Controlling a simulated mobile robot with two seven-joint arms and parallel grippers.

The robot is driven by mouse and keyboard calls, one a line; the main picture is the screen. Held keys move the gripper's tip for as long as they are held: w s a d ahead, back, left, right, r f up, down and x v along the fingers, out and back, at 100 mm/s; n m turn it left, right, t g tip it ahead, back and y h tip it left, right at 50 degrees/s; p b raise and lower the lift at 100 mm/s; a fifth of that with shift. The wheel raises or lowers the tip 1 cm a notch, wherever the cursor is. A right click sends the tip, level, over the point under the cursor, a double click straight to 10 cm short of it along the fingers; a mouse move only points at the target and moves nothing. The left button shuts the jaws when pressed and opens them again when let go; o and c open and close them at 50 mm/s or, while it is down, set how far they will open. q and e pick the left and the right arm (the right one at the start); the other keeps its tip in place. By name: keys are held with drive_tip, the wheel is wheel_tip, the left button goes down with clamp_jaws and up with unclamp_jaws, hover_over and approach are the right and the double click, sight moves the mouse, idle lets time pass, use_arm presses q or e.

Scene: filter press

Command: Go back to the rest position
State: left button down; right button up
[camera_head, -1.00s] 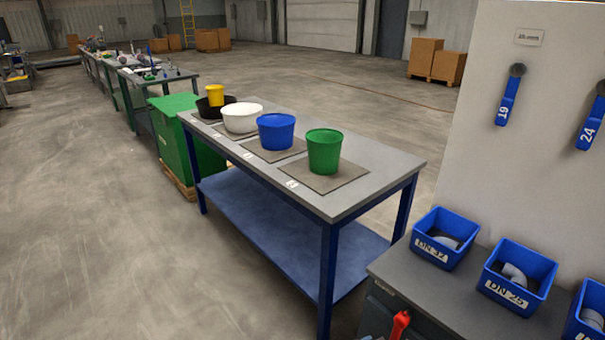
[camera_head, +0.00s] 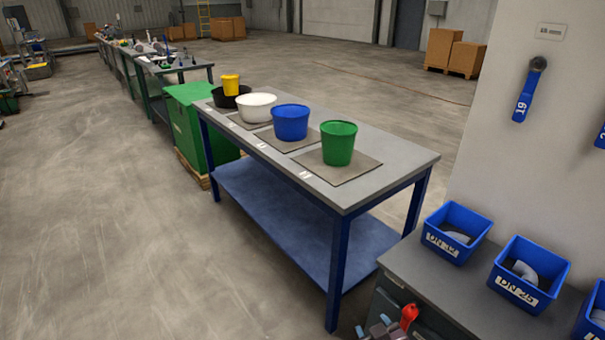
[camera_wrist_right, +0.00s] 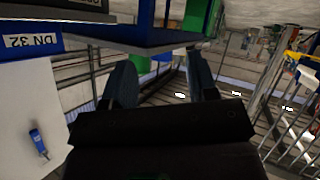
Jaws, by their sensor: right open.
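My right gripper (camera_head: 374,330) shows only as small grey-blue tips at the bottom edge of the head view, close to a red handle (camera_head: 408,316) by the bench. In the right wrist view my right gripper (camera_wrist_right: 162,82) has its two dark fingers wide apart, with nothing between them. My left gripper is not in view.
A blue-framed table (camera_head: 400,158) carries green (camera_head: 338,145), blue (camera_head: 290,123), white (camera_head: 256,108) and black (camera_head: 222,101) tubs. At right, a grey bench (camera_head: 440,282) holds blue bins, including DN 32 (camera_head: 445,246) and DN 25 (camera_head: 517,290).

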drive_tip(key=s+d+m, duration=0.1)
drive_tip(key=s+d, duration=0.2)
drive_tip(key=s, duration=0.4)
drive_tip(key=s+d+m+g+h, duration=0.1)
drive_tip(key=s+d, duration=0.3)
drive_tip(key=s, duration=0.3)
drive_tip(key=s+d+m, duration=0.2)
drive_tip(key=s+d, duration=0.2)
drive_tip(key=s, duration=0.4)
drive_tip(key=shift+f+h+p, duration=0.35)
drive_tip(key=shift+h+p, duration=0.05)
